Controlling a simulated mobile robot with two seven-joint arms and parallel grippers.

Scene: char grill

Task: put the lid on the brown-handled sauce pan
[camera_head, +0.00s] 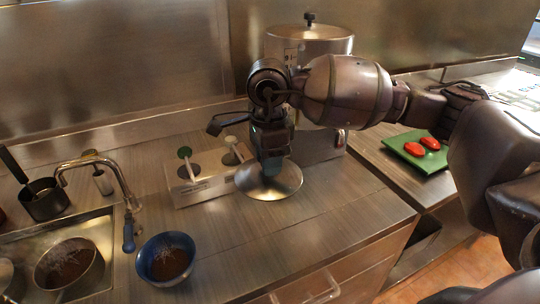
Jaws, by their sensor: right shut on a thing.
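My right gripper (272,160) reaches in from the right and points down. It is shut on a round, shiny metal lid (268,189). The lid is over the counter, in front of the steel pot. I cannot tell whether it touches the counter. The gripper hides the lid's middle and its knob. A small dark sauce pan (43,206) stands at the far left, behind the sink, with its long dark handle sloping up to the left. Its handle colour is hard to tell. It is well apart from the lid. My left gripper is not in view.
A holder (205,186) with a green-topped and a pale-topped item stands just left of the lid. A faucet (117,178) rises between lid and pan. A blue bowl (167,258) sits at the front. A large steel pot (308,45) stands behind. A green board (415,150) holds red food.

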